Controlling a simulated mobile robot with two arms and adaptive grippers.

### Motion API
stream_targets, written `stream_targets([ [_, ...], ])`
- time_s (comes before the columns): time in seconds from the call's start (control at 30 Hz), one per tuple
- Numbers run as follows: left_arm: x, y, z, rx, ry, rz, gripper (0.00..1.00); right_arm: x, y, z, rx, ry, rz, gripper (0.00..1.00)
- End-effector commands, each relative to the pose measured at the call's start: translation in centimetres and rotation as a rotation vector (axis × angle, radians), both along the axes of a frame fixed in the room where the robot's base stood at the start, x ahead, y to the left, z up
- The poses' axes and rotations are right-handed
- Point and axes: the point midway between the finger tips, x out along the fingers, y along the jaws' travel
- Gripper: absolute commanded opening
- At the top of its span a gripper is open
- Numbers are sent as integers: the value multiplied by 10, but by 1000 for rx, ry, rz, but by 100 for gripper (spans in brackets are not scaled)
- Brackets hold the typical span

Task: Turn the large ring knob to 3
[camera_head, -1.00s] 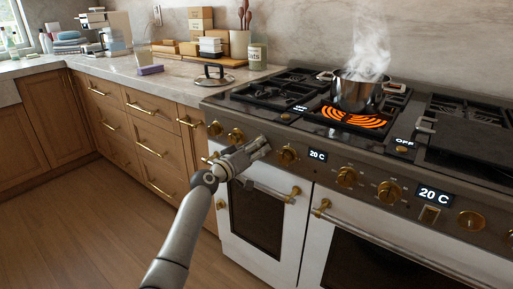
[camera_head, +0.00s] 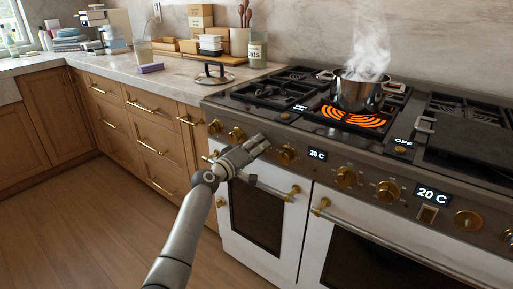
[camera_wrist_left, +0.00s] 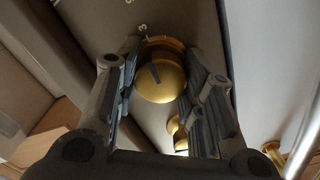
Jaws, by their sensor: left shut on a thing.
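In the left wrist view a round gold knob (camera_wrist_left: 160,82) with a gold collar sits between the two fingers of my left gripper (camera_wrist_left: 160,92). The knob has a short dark mark that slants up and left, roughly toward a printed 3 (camera_wrist_left: 143,29) on the panel. More figures are printed further left. In the head view my left gripper (camera_head: 263,146) is at the stove's front panel (camera_head: 325,171), shut on this knob, which its fingers hide there. My right gripper is not in view.
A steaming pot (camera_head: 355,93) stands on a glowing orange burner (camera_head: 352,118).

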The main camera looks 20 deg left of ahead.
Motion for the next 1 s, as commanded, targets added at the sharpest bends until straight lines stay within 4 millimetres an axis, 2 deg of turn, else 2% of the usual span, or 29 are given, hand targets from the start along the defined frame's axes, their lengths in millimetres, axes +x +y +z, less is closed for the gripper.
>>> stream_targets([
  [0.17,0,0,-2,2,2,-1,12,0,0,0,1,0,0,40],
  [0.2,0,0,-2,2,2,-1,41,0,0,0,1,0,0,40],
  [0.33,0,0,-1,2,2,-1,58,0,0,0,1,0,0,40],
  [0.77,-4,2,-1,4,-1,1,58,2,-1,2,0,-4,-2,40],
  [1.0,-32,13,-2,6,0,2,58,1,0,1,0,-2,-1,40],
])
